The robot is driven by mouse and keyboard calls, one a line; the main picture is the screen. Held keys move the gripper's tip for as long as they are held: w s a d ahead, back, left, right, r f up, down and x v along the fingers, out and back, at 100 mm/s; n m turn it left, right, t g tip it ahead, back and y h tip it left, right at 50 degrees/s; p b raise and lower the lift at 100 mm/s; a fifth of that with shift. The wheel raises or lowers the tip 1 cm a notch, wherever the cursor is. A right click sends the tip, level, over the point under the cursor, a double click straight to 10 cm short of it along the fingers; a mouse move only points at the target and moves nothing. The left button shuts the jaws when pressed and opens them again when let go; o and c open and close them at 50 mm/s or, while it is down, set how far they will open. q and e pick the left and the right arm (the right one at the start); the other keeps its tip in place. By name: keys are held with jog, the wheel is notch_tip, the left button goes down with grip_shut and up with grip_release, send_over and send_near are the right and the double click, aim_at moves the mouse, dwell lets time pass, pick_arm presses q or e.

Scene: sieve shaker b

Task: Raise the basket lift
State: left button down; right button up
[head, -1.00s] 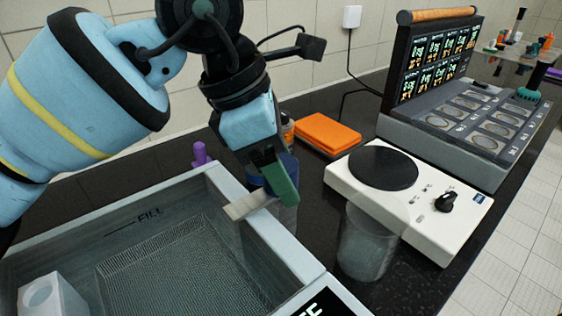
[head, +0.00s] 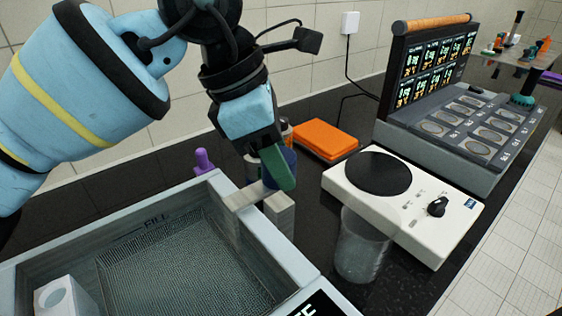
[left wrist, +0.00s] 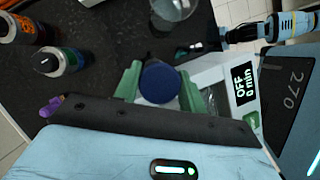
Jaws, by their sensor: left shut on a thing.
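The basket lift is a pale bracket with a post (head: 280,214) at the right wall of the water tank (head: 300,268), topped by a round blue knob (left wrist: 160,83). My left gripper (head: 276,176) has its green fingers on both sides of the knob and is shut on it. In the left wrist view the knob sits between the two fingers. The mesh basket (head: 180,262) is inside the tank, below the FILL mark. Part of the knob is hidden by a finger in the head view. My right arm shows small in the left wrist view; its fingers are unclear.
A clear beaker (head: 361,245) stands close to the right of the lift, beside a white hotplate (head: 425,215). An orange box (head: 325,139) and a purple object (head: 204,161) are behind. A white block (head: 62,300) sits in the tank. Bottles (left wrist: 62,62) stand nearby.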

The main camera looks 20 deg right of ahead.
pick_arm(q)
notch_tip(320, 180, up, 6)
jog(key=shift+f+p, duration=0.1)
jog(key=shift+p, duration=1.1)
jog(key=shift+r, duration=0.3)
jog(key=c, duration=1.2)
grip_release()
jog(key=o, duration=0.4)
jog(key=shift+f, duration=0.1)
jog(key=shift+a+r, duration=0.1)
jog(key=shift+r, duration=0.1)
jog(key=v, duration=0.7)
jog(key=shift+a+r, duration=0.1)
jog(key=shift+r, duration=0.05)
pick_arm(e)
jog(key=r, duration=0.3)
jog(key=shift+w+d+r, duration=0.15)
jog(key=shift+w+r, duration=0.2)
jog(key=shift+w, duration=0.05)
